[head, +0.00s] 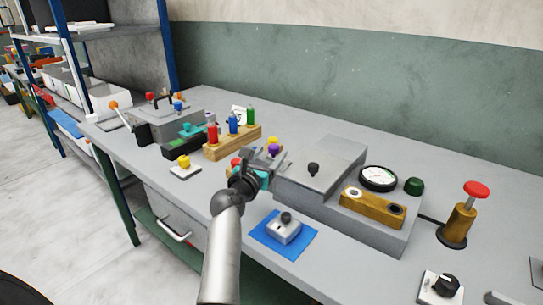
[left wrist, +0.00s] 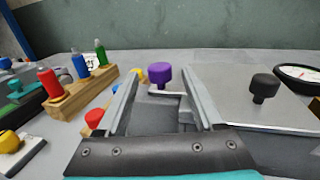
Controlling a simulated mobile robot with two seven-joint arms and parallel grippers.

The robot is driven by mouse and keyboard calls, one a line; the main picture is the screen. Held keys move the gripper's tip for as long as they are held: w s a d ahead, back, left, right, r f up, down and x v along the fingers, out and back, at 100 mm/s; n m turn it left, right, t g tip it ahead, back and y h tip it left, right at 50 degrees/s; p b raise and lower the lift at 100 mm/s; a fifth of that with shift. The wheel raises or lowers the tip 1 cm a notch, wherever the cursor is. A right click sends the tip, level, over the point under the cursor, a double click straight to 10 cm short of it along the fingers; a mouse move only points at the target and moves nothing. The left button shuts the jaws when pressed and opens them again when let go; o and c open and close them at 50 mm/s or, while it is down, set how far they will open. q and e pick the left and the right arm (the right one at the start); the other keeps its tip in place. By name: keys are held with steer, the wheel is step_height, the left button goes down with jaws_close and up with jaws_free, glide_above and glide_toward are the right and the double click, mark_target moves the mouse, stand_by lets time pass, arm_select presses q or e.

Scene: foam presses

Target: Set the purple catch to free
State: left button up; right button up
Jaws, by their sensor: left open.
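The purple catch (head: 273,145) has a dark purple round knob and sits at the left end of the grey press on the bench. The knob also shows in the left wrist view (left wrist: 158,74), ahead of the fingers. My left gripper (head: 270,156) is open beside it, its two grey fingers pointing toward the catch. In the left wrist view the knob appears between the fingertips (left wrist: 161,82), with no clear contact. The catch's lower part is partly hidden. My right gripper is not seen.
A grey press lid with a black knob (head: 313,168) is right of my gripper. A wooden rack (head: 225,148) holds red, blue and green bottles. Yellow and red knobs (left wrist: 94,119) are close by. A blue mat (head: 266,240) with a small box lies in front.

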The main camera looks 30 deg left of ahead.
arm_select(q)
steer(key=shift+w+a, duration=0.15)
steer(key=shift+w, duration=0.6)
jaws_close()
stand_by(1.0)
